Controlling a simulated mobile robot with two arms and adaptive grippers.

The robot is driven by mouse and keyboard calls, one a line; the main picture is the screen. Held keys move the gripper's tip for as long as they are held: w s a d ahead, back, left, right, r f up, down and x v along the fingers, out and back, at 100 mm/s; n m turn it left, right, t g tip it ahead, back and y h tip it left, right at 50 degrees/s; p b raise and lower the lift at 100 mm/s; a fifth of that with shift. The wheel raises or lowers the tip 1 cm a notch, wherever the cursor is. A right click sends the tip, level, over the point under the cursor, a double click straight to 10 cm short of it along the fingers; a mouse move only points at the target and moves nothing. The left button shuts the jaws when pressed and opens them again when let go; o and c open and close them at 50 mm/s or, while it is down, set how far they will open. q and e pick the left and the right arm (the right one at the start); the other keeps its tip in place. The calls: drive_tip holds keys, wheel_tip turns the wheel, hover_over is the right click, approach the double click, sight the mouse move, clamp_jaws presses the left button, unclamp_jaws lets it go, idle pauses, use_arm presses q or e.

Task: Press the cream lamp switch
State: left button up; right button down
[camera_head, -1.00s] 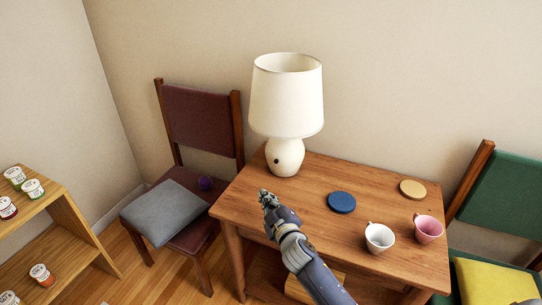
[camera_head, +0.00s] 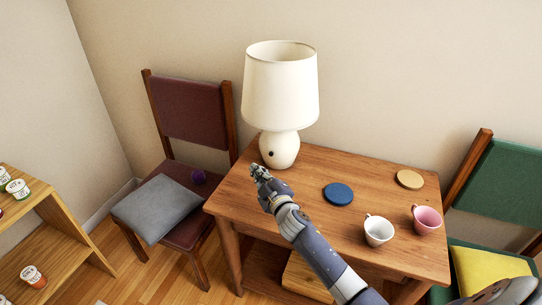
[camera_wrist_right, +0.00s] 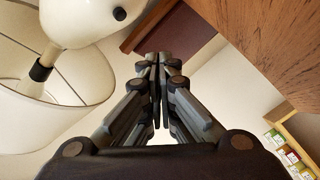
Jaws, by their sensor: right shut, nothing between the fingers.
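The cream lamp (camera_head: 279,100) stands upright on the wooden table, with a white shade over a rounded cream base. A small dark switch (camera_head: 271,154) sits on the front of the base. In the right wrist view the switch (camera_wrist_right: 119,14) is a black knob on the base at the top. My right gripper (camera_head: 258,170) is shut and empty, just in front of and below the switch, apart from it in the wrist view. The closed fingers (camera_wrist_right: 158,62) point up the wrist picture, to the right of the lamp. My left gripper is not in view.
A maroon chair (camera_head: 190,112) stands left, a green chair (camera_head: 500,180) right.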

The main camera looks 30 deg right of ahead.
sight(271, 154)
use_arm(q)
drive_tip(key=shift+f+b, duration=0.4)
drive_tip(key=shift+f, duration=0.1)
use_arm(e)
drive_tip(key=w+d, duration=0.4)
drive_tip(key=shift+d, duration=0.1)
idle(1.0)
drive_tip(key=shift+w+d, duration=0.25)
drive_tip(key=shift+w, duration=0.05)
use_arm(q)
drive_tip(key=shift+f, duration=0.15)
use_arm(e)
drive_tip(key=shift+w+d, duration=0.2)
drive_tip(key=shift+d, duration=0.05)
idle(0.7)
drive_tip(key=shift+s+a, duration=0.1)
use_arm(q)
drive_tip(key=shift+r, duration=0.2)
use_arm(e)
drive_tip(key=shift+s+a, duration=0.45)
